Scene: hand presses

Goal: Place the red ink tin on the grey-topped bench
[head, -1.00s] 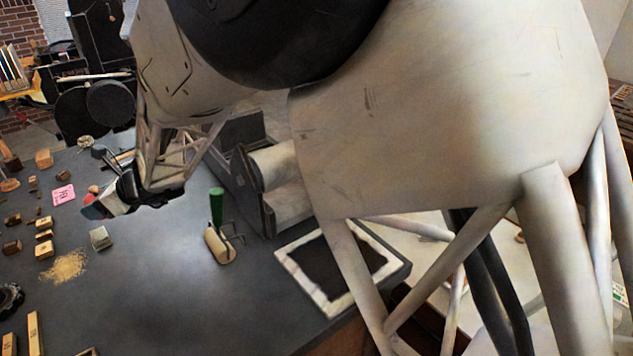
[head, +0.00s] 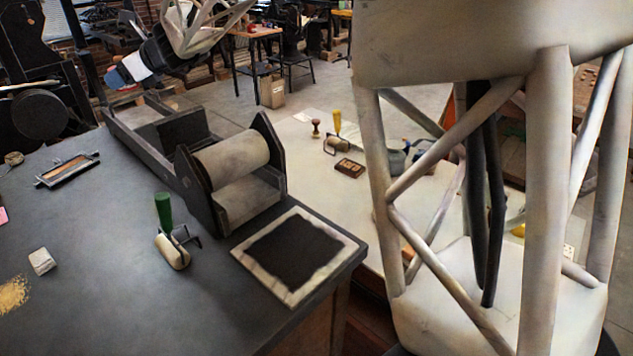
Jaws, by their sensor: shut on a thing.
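My gripper (head: 122,78) is at the upper left in the head view, beyond the small press, raised in the air. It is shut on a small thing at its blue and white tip. A bit of red, the red ink tin (head: 129,88), shows there; most of it is hidden by the fingers. The grey-topped bench (head: 95,245) fills the lower left. The gripper appears near or past its far edge; I cannot tell the exact height above it.
On the grey top are a roller press (head: 232,165), a green-handled brayer (head: 172,245), a black inking slab (head: 295,255), a pale block (head: 42,261) and a small frame (head: 67,170). A pale-topped bench (head: 300,140) stands right.

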